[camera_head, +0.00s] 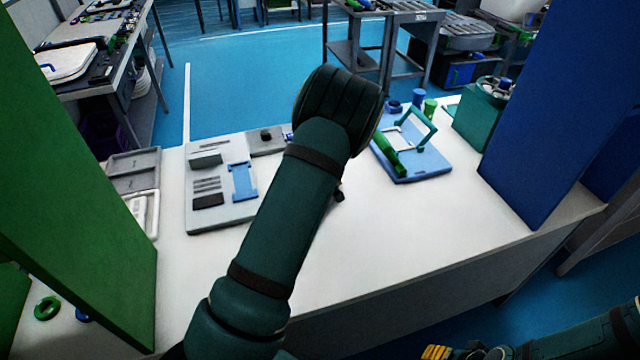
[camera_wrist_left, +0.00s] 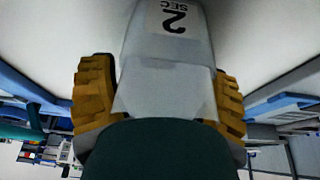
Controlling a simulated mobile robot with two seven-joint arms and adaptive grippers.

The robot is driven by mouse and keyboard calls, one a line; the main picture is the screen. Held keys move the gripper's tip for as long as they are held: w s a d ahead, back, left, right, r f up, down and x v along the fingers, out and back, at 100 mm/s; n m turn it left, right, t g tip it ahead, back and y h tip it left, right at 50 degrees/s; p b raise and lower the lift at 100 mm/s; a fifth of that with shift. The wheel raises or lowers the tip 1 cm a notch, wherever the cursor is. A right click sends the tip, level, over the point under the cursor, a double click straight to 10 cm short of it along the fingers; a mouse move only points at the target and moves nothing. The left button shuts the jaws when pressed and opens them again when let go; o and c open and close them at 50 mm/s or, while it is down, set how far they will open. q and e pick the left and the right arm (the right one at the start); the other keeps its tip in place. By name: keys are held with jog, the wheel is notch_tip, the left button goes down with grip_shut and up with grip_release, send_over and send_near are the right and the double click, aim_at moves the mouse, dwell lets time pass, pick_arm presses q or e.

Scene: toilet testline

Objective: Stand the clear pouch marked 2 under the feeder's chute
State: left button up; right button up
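In the left wrist view a clear pouch (camera_wrist_left: 165,62) with a label reading "2 SEC", upside down in the picture, lies between the yellow fingers of my left gripper (camera_wrist_left: 165,95). The fingers press its two sides. In the head view my dark green left arm reaches over the white table and hides this gripper and the pouch. The yellow fingertips of my right gripper (camera_head: 437,352) show at the bottom edge, away from the table; their opening is unclear. A teal box with a metal top (camera_head: 482,112) stands at the back right; I cannot tell whether it is the feeder, and no chute is clear.
A grey station with a blue part (camera_head: 222,183) stands left of my arm. A blue plate with a teal frame (camera_head: 412,153) is to its right. A green panel (camera_head: 75,170) and a blue panel (camera_head: 565,110) flank the white table (camera_head: 400,230), whose front middle is clear.

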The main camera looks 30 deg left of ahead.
pick_arm(q)
jog(key=shift+o, duration=0.7)
